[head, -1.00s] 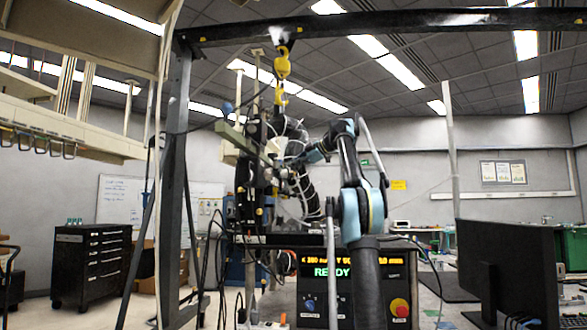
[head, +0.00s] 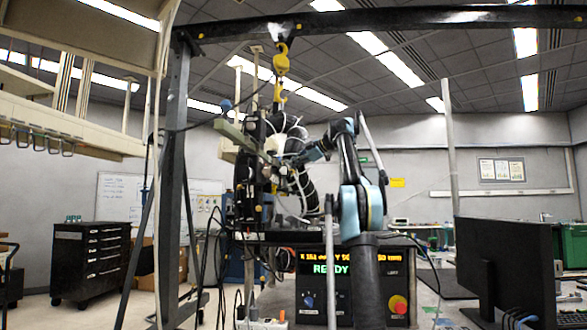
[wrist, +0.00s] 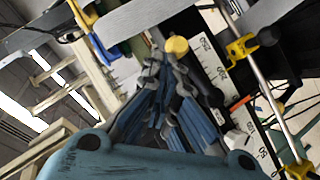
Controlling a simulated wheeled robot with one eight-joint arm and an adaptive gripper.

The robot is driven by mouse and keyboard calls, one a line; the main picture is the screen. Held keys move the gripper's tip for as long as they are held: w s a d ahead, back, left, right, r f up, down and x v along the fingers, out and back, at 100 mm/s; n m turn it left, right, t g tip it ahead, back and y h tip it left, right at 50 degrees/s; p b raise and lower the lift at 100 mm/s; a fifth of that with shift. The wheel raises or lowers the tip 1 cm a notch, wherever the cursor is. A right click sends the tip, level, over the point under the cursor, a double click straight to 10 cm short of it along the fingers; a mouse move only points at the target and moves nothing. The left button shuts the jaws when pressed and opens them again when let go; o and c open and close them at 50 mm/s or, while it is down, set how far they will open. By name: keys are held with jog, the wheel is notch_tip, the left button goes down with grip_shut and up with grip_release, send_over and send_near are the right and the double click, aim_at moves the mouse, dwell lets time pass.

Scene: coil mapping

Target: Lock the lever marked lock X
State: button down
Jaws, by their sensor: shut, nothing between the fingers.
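My gripper (wrist: 166,66) shows in the wrist view with its blue-grey linked fingers drawn together. It is shut and empty. A round yellow knob (wrist: 176,46) lies right at the fingertips; whether they touch cannot be told. A yellow clamp (wrist: 240,48) with a black knob (wrist: 268,36) sits on a metal rod to the right. I can read no "lock X" mark, so I cannot tell which part is that lever. In the head view my gripper (head: 272,150) is small and reaches into the dark measuring rig (head: 250,175), partly lost among cables.
A white scale (wrist: 212,70) with numbers runs beside the rod. A yellow hoist hook (head: 281,62) hangs over the rig. The control panel (head: 322,285) reads READY and has a red stop button (head: 399,304). A monitor (head: 508,265) stands at the right.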

jog(key=v, duration=1.1)
jog(key=shift+s+d+r, duration=0.15)
jog(key=shift+d+r, duration=0.05)
jog(key=shift+r, duration=0.05)
